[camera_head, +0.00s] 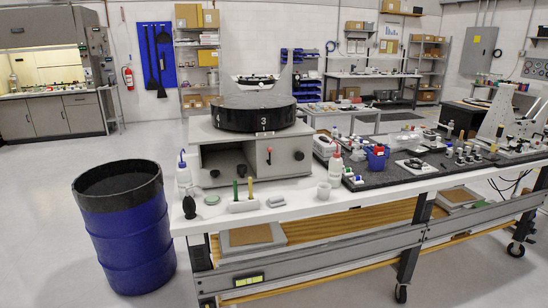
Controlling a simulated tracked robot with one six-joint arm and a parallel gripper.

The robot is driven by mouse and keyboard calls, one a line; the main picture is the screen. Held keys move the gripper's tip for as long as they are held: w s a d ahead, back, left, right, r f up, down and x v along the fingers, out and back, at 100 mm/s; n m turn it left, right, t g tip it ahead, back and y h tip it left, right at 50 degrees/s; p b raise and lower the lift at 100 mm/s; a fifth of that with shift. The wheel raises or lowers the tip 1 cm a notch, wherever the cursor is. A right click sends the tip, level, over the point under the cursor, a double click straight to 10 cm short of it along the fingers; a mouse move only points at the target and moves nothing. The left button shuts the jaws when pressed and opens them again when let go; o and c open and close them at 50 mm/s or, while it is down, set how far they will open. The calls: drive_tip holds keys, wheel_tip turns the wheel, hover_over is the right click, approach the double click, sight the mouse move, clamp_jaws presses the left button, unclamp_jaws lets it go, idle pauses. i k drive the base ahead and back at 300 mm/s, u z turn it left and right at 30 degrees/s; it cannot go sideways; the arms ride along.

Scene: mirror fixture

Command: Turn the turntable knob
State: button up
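The turntable is a wide black drum (254,113) with white numbers 3 and 4 on its side, on top of a grey box-like base (250,150) on the near workbench. A round black knob (299,156) sits on the right of the base's front face. A second dark round knob (215,173) shows lower left, by the base's opening. I cannot tell which of them is the turntable knob. A white and black device (255,80) shows at the drum's top. My gripper is not in view.
A blue barrel (127,235) stands on the floor left of the workbench (300,212). Several small parts crowd a dark plate (385,180).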

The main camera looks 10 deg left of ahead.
sight(299, 156)
drive_tip(key=u, duration=0.35)
drive_tip(key=i, duration=0.6)
drive_tip(key=u, duration=0.85)
drive_tip(key=i, duration=0.6)
drive_tip(key=u, duration=0.3)
